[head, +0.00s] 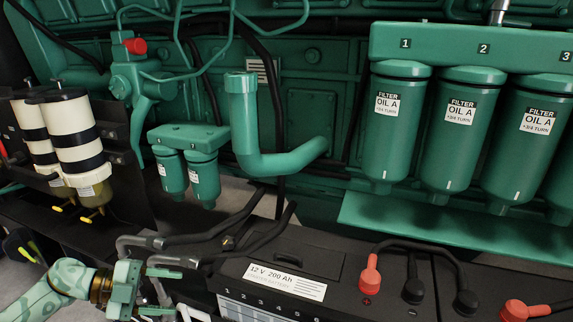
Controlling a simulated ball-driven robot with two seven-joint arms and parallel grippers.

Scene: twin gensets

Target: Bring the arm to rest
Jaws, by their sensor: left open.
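My left arm comes in at the bottom left corner, patterned in pale and darker green. Its left gripper (161,291) is open, with its two green fingers apart and pointing right. My right gripper is not in view.
Green oil filters (396,128) hang at the right above a green tray (450,232). Red terminal caps (370,275) and black cables top the batteries. Two small filters (204,178), a thick green pipe (243,125) and white-and-black canisters (73,130) stand behind.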

